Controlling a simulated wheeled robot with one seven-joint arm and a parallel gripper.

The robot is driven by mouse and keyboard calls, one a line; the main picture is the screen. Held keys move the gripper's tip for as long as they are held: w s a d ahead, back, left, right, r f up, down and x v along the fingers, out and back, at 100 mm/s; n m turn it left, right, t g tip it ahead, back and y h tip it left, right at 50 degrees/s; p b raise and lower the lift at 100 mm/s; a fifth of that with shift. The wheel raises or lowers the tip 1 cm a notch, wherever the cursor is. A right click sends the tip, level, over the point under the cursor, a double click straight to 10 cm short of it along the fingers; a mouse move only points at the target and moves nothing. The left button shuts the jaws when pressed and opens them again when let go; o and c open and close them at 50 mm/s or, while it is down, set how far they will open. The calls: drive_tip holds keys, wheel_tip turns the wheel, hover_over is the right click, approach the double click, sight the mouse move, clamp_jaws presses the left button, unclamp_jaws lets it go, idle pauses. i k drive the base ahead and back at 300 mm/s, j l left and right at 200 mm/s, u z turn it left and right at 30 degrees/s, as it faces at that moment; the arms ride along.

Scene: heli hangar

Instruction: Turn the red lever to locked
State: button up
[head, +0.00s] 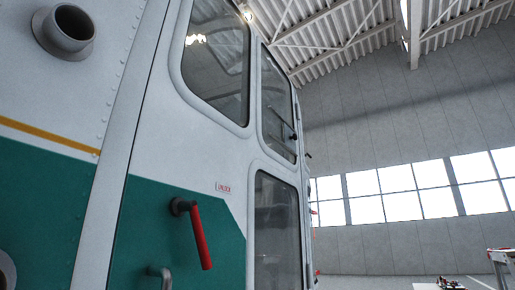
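The red lever (201,238) is on the green and white side of the helicopter in the head view. Its dark pivot (180,206) is at the upper left, and the red handle hangs down and slightly to the right. A small label reading "UNLOCK" (223,188) is above and right of the pivot. My gripper is not in view.
A grey handle (160,274) sticks out below and left of the lever. A round pipe (68,30) protrudes at the upper left. Windows (216,55) are above the lever. The hangar floor at right is open, with a cart (502,262) at the far edge.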

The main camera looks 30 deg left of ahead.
sight(179, 206)
drive_tip(key=u, duration=1.25)
